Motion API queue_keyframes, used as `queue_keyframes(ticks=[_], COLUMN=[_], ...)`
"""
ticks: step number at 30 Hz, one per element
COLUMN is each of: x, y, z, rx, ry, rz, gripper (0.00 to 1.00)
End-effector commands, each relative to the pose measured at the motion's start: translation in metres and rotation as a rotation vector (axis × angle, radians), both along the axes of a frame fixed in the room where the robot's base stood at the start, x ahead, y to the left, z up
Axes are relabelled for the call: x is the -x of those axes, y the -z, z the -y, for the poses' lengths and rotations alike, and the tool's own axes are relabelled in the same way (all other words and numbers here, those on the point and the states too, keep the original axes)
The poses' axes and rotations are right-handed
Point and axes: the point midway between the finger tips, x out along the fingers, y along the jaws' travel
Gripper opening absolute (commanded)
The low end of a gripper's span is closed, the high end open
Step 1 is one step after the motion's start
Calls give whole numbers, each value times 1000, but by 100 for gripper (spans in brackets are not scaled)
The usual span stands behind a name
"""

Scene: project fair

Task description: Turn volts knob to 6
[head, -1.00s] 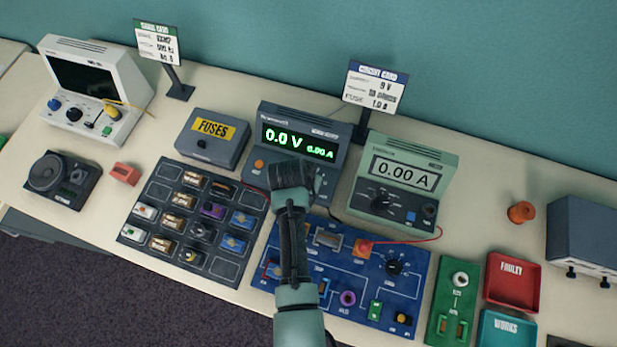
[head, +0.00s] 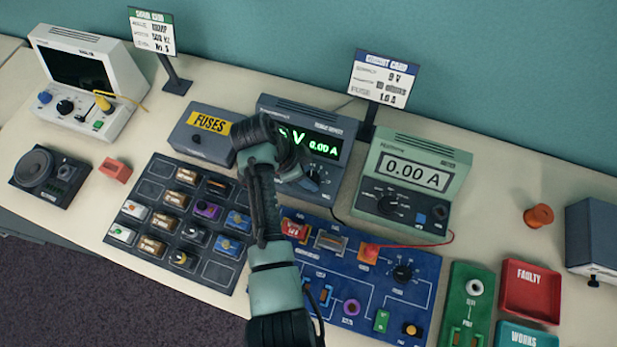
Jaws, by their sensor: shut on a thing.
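The grey power supply (head: 338,160) stands at the back of the bench, and its green display (head: 312,143) shows "V 0.00 A". The volts digits are hidden behind my arm. My gripper (head: 298,180) is at the lower front panel of the supply, shut on what appears to be the volts knob. My wrist hides its fingertips and the knob, so the knob's pointer and setting cannot be read. A blue dial (head: 314,178) shows just to the right of my gripper.
A green meter (head: 415,180) reading 0.00 A stands close on the right. A blue circuit board (head: 365,275) with a red lead lies in front. The fuses box (head: 205,135) and a dark parts tray (head: 155,165) are on the left. A circuit card (head: 382,78) stands behind.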

Motion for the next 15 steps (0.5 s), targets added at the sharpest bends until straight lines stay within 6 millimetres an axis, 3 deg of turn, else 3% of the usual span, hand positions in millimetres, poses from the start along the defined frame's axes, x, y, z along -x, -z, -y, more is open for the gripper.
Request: queue_keyframes(ticks=[15], x=[-4], y=[4], z=[-1], rx=[-3], ry=[441], rz=[-2], gripper=[0])
